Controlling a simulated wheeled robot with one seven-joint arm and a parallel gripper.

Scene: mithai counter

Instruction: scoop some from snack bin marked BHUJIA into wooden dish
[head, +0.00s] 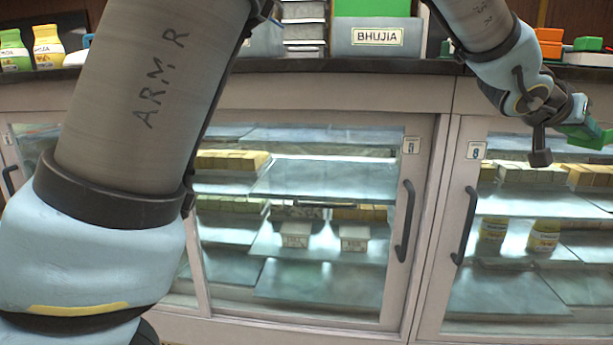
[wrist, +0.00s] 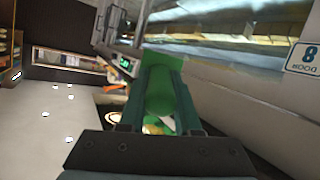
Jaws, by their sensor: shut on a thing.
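The snack bin marked BHUJIA (head: 376,38) stands on the dark counter top, grey with a cream label. Its contents do not show, and a green surface sits above its front. My gripper (head: 583,130) is at the far right, below the counter's edge and in front of the right glass door, well away from the bin. It is shut on a green scoop (head: 600,138). In the wrist view the scoop (wrist: 162,88) sticks out between the fingers of my gripper (wrist: 155,112), and I see no food in it. I cannot make out the wooden dish.
The counter top (head: 330,67) runs across above glass display doors with dark handles (head: 404,220). Orange blocks (head: 549,42) and a green block (head: 588,43) lie at the right. My arm hides much of the left.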

